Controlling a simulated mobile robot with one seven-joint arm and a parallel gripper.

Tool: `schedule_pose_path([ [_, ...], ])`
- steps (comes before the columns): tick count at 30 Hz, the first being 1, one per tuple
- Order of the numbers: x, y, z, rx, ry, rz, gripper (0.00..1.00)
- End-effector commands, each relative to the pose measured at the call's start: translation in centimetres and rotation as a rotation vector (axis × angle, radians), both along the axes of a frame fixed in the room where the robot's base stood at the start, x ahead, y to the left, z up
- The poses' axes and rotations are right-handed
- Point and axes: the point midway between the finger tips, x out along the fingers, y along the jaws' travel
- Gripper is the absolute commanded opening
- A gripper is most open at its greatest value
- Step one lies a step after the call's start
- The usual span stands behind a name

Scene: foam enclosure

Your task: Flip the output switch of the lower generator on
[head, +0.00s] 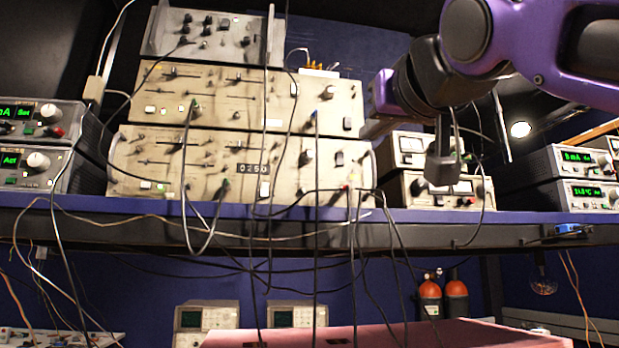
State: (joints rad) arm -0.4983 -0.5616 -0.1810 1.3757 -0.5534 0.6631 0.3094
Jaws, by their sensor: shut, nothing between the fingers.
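The lower generator (236,172) is a beige panel with sliders, knobs, plugged cables and a label reading 0250. It stands on the shelf beneath a similar upper generator (225,97). A small dark switch (339,158) sits near the right end of the lower panel; I cannot tell if it is the output switch or which way it is set. Contact cannot be made out.
Black cables hang across the lower panel and below the shelf (430,216). Another grey unit (215,36) tops the stack. Meters (475,190) stand to the right, and units with green displays (40,160) to the left. A pink surface (470,335) lies below.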

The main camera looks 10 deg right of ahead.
Motion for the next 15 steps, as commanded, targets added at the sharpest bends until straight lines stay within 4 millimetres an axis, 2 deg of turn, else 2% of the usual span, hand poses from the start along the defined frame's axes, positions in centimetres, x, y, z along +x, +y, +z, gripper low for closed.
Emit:
schedule_pose_path([
  [9, 6.9, 0.2, 1.0, -0.002, 0.002, 0.002, 0.0],
  [15, 10.2, 0.2, 1.4, -0.002, 0.001, 0.002, 0.0],
])
